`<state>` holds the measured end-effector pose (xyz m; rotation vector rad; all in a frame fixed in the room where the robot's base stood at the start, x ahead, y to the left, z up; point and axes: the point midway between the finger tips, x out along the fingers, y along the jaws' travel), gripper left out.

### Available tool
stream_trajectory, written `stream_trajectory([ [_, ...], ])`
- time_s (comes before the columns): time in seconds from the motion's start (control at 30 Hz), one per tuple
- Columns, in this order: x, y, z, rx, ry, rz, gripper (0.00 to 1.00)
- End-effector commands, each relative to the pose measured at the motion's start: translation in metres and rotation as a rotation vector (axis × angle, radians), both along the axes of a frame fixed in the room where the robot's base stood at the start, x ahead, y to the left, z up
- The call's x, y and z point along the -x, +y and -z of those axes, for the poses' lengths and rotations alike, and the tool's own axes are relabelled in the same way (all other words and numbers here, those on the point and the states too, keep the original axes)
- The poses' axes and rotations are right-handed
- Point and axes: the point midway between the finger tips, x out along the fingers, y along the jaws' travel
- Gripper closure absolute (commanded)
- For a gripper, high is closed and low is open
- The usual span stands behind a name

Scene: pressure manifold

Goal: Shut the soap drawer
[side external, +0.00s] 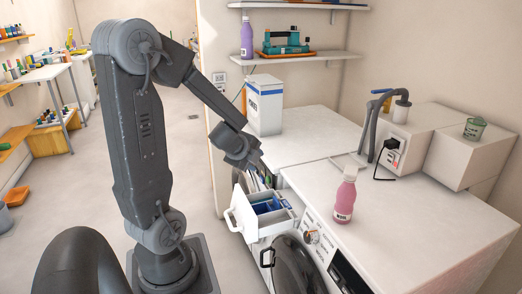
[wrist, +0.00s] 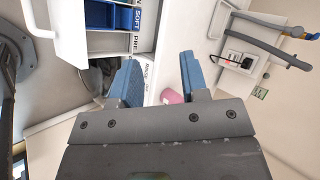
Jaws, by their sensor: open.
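The soap drawer (side external: 280,225) is white with blue compartments and stands pulled out of the front of the washing machine. Its front carries a white loop handle (side external: 231,218). In the wrist view the drawer (wrist: 146,38) is at the upper left, with labels reading SOFT and PRE, and its handle (wrist: 35,22) is further left. My gripper (side external: 268,181) is above the drawer's rear part, near the machine's top edge. In the wrist view my gripper (wrist: 158,72) has its two blue fingers apart with nothing held between them. Whether a fingertip touches the drawer cannot be told.
A pink bottle (side external: 345,197) stands on the machine top (side external: 410,215), right of the drawer. The round dark door (side external: 295,265) is below the drawer. A white and blue box (side external: 265,105) stands behind. White housings with hoses and a socket (side external: 392,143) are at the right.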

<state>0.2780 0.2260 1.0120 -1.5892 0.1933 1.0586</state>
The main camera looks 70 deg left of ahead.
Motion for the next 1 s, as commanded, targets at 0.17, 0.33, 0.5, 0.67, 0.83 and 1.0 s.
stream_trajectory([
  [0.17,-0.009,-0.014,-0.022,0.000,-0.102,-0.105,0.59],
  [0.33,-0.012,-0.026,-0.037,0.018,-0.170,-0.192,0.59],
  [0.5,-0.012,-0.033,-0.044,0.035,-0.206,-0.244,0.59],
  [0.67,-0.012,-0.036,-0.046,0.042,-0.215,-0.260,0.59],
  [0.83,-0.012,-0.036,-0.046,0.042,-0.215,-0.260,0.59],
  [1.0,-0.012,-0.032,-0.043,0.035,-0.202,-0.245,0.59],
])
